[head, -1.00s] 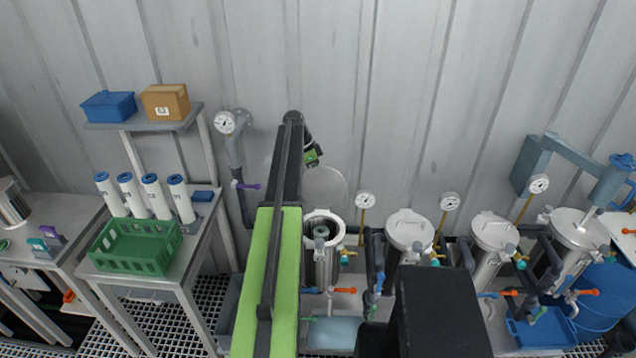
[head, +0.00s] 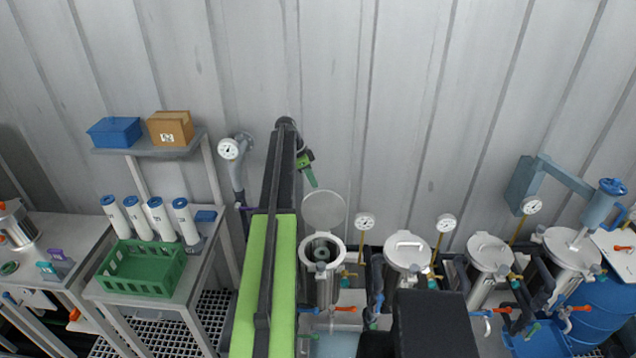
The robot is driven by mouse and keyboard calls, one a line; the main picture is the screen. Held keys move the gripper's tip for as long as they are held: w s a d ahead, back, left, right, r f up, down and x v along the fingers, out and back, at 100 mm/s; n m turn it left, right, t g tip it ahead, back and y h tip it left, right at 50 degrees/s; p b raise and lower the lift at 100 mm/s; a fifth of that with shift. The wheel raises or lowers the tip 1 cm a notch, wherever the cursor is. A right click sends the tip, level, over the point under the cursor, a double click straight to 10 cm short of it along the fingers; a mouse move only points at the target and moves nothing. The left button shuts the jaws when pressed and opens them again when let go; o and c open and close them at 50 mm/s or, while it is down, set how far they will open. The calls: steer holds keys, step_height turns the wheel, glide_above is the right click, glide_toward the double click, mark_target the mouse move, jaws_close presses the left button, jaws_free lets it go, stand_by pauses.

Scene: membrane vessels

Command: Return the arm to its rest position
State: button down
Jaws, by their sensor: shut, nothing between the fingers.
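My arm, green and black, reaches up the middle of the head view. My gripper (head: 308,172) is at its far end, a small green and dark part to the right of the black link, in front of the wall. It appears shut and empty. It is above and apart from the open vessel (head: 322,278), whose round lid (head: 324,211) is raised and whose mouth shows a dark part inside. Three more vessels stand in a row to the right with lids on, the nearest one (head: 406,251) with a handle on top.
At left a table bears a green crate (head: 136,286), several white blue-capped cartridges (head: 162,218) and a shelf (head: 160,152) with a blue bin (head: 114,131) and a cardboard box (head: 170,128). Gauges and valves crowd the vessel row. A blue drum (head: 602,290) stands at far right.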

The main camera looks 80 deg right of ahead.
steer(key=shift+v, duration=0.9)
steer(key=shift+f, duration=0.1)
